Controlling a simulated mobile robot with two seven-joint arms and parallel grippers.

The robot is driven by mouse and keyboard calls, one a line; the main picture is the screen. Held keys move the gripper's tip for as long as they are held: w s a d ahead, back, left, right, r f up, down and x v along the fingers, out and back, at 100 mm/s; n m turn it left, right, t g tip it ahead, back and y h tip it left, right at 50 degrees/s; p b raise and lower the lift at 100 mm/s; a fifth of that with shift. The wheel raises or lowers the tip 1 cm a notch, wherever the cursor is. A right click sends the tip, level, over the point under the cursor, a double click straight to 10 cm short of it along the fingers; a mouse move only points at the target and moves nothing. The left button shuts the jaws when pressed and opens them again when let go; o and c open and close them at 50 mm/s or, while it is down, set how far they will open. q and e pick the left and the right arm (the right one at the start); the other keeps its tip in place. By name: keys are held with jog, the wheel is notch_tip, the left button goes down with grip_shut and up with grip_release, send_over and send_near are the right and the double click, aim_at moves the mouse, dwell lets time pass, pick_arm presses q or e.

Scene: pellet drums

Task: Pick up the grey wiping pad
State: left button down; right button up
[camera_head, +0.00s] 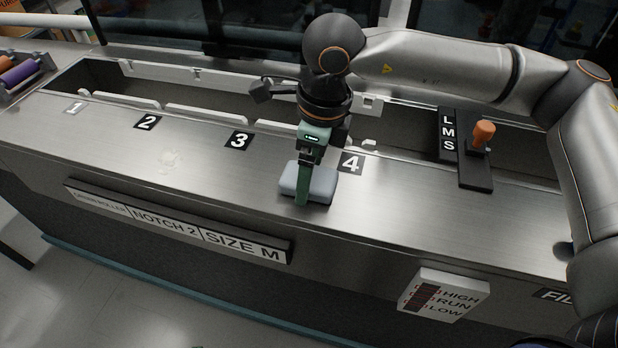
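The grey wiping pad (321,186) lies on the metal counter, just in front of and to the left of the number 4 label. My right arm comes in from the right, and its gripper (304,178) points down right over the pad. A dark green upright part crosses the middle of the pad and hides some of it. I cannot tell whether the fingers touch the pad or how far apart they are. My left gripper is not in view.
A long open trough (225,95) runs behind the counter (100,143), with labels 1 to 4 along its front edge. A pale smudge (169,160) marks the counter at the left. An orange-knobbed lever (484,133) beside L M S letters stands at the right.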

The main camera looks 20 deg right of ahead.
jog(key=c, duration=1.1)
jog(key=shift+c, duration=0.2)
jog(key=shift+r, duration=0.1)
jog(key=shift+r, duration=0.55)
jog(key=r, duration=0.1)
jog(key=r+b, duration=0.1)
jog(key=shift+s+r, duration=0.35)
jog(key=s+r+b, duration=0.2)
jog(key=s+r, duration=0.7)
jog(key=s, duration=0.4)
jog(key=shift+s, duration=0.15)
